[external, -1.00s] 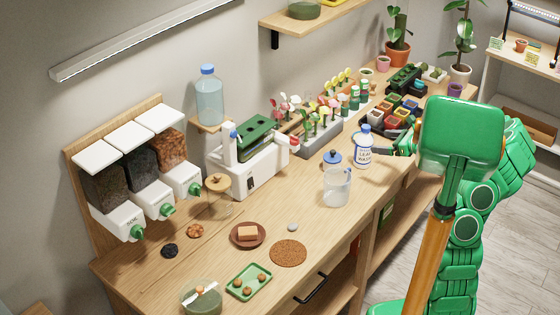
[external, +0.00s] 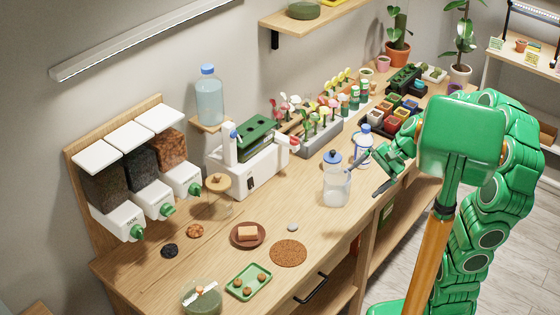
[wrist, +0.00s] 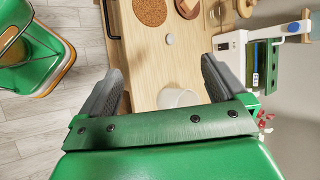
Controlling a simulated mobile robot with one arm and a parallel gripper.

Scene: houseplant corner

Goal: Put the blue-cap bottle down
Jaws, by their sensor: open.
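The white bottle with a blue cap and a blue label (external: 363,133) stands upright on the wooden counter in the external view, right of the clear beaker (external: 337,188). My gripper's near part covers some of its right side. My gripper (external: 372,172) is open and empty, just in front of the bottle, between it and the counter's front edge. I cannot tell whether a finger touches the bottle. In the wrist view, the two dark fingers (wrist: 160,90) are spread wide with nothing held. The beaker's rim (wrist: 178,97) shows beyond them; the bottle is not visible there.
A blue-lidded jar (external: 332,158) stands behind the beaker. A larger clear bottle, also blue-capped (external: 208,98), sits on a small wall shelf. A flower planter (external: 318,140) and colored pots (external: 385,120) stand behind the bottle. Counter around the cork mat (external: 289,253) is partly free.

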